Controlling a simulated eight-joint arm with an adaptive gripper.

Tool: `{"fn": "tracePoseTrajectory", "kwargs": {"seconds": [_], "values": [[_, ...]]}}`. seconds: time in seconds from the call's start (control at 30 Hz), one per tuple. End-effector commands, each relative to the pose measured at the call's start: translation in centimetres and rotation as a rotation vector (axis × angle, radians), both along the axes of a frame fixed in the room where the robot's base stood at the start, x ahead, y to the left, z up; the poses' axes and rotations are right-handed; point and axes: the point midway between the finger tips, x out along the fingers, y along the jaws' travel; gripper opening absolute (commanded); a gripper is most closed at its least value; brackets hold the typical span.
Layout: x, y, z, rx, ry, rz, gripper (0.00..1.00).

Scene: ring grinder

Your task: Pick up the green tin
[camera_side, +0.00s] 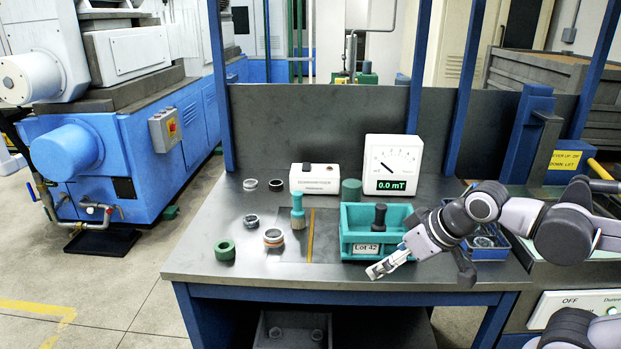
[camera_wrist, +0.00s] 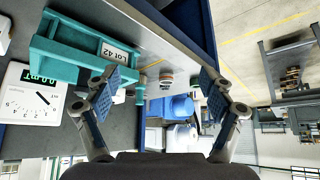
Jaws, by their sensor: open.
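A dark green cylinder, the likely green tin (camera_side: 351,191), stands upright on the bench behind the teal crate (camera_side: 366,249) in the side view. The crate hides its lower part. My gripper (camera_side: 376,270) is at the crate's front right corner, near the bench's front edge, apart from the tin. In the wrist view my gripper (camera_wrist: 163,75) has its two fingers spread with nothing held between them. I cannot make out the tin in the wrist view.
A gauge (camera_side: 393,165) stands behind the crate and a white demagnetizer box (camera_side: 315,179) stands left of the tin. A blue bin (camera_side: 487,247) is at right.

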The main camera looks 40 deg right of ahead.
Motion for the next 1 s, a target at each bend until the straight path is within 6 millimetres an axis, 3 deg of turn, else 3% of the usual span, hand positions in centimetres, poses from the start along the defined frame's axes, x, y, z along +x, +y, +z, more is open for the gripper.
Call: {"fn": "tracePoseTrajectory", "kwargs": {"seconds": [0.17,0.27,0.6,0.8,1.0], "values": [[0.5,-0.2,0.5,0.002,0.005,-0.013,0.82],[1.9,-0.8,1.8,0.007,0.016,-0.046,0.82],[10.4,-5.3,6.7,0.034,0.084,-0.246,0.82],[15.8,-8.8,7.9,0.049,0.121,-0.371,0.82],[20.9,-12.8,7.8,0.063,0.154,-0.499,0.82]]}}
